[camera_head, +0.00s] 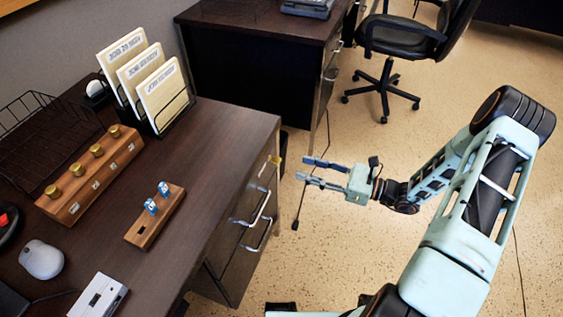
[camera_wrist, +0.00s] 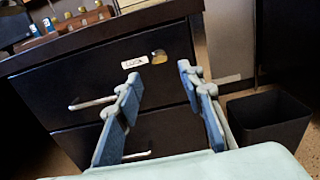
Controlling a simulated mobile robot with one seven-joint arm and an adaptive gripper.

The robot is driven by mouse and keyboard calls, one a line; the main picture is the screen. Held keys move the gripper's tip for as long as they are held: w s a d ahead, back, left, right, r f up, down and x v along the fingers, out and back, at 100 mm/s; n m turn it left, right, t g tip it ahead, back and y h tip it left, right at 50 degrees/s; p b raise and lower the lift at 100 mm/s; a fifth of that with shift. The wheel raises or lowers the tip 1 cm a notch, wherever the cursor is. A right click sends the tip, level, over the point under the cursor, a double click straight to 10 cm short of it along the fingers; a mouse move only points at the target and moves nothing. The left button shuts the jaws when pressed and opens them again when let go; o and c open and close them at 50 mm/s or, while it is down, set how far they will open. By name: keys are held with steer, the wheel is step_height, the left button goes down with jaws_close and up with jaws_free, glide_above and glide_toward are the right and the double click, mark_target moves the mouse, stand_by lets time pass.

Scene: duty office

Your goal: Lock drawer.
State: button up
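The desk drawers show in the head view as a dark front with metal handles (camera_head: 260,208). In the wrist view the upper drawer (camera_wrist: 75,85) looks closed. A small brass-coloured piece (camera_wrist: 158,57), which looks like the lock or a key in it, sits at the upper drawer's top right, beside a white label (camera_wrist: 134,62). It also shows as a yellow spot (camera_head: 277,160) in the head view. My gripper (camera_head: 303,169) is open and empty, pointing at the drawer front, apart from it. In the wrist view its fingers (camera_wrist: 158,75) flank the brass piece from in front.
A wooden holder (camera_head: 145,232) with two blue-tagged items (camera_head: 157,197) stands on the desk, beside a longer block with several brass knobs (camera_head: 92,180). A bin (camera_wrist: 268,120) stands right of the drawers. Open floor lies around my arm; a chair (camera_head: 400,40) is farther back.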

steer(key=b+x, duration=0.1)
steer(key=x, duration=0.7)
steer(key=shift+a+f, duration=0.1)
jaws_close()
